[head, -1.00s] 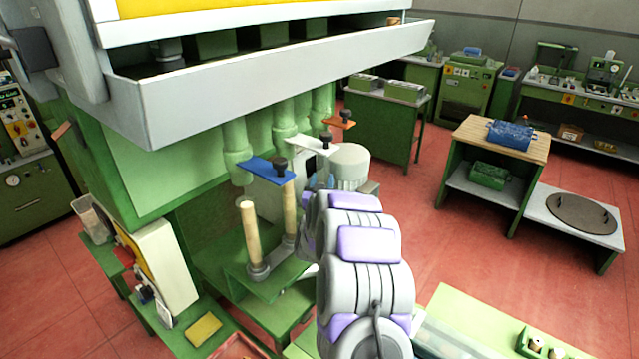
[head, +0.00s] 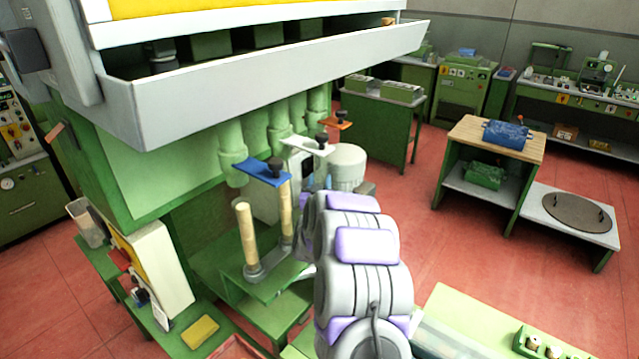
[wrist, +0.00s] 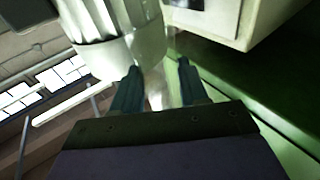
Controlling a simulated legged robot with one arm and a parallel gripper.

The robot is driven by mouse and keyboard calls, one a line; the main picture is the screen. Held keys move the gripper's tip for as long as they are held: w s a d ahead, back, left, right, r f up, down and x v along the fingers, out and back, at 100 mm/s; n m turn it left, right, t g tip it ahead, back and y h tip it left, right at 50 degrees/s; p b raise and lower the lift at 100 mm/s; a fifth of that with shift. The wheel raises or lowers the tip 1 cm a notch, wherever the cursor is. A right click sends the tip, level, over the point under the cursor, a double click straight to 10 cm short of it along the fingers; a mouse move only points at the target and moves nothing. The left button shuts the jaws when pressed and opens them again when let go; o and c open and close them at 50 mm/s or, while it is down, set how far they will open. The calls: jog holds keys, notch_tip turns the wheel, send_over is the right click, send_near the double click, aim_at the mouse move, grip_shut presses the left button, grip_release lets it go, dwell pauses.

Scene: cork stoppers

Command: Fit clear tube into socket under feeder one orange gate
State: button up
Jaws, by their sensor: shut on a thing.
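The orange gate (head: 336,119) with its black knob is at the far end of the gate row, under the feeder's green pipes. In the wrist view, my gripper (wrist: 158,80) has its two dark teal fingers on either side of a pale, see-through piece (wrist: 155,92), which seems to be the clear tube. It is shut on it; the tube's ends are blurred. In the head view, my arm hides the gripper and most of the tube. The socket under the orange gate is hidden behind my arm and the grey motor.
A blue gate (head: 263,172) and a white gate (head: 307,145) stand nearer. A ribbed pale motor body (wrist: 118,38) is close to the fingers; a cream box (wrist: 235,22) is at right.

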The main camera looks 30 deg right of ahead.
jog(key=shift+a, duration=0.85)
dwell(0.3)
jog(key=shift+d, duration=0.2)
dwell(0.3)
jog(key=shift+f+b, duration=0.4)
jog(key=shift+f, duration=0.85)
dwell(1.8)
jog(key=o, duration=1.2)
jog(key=shift+c, duration=0.2)
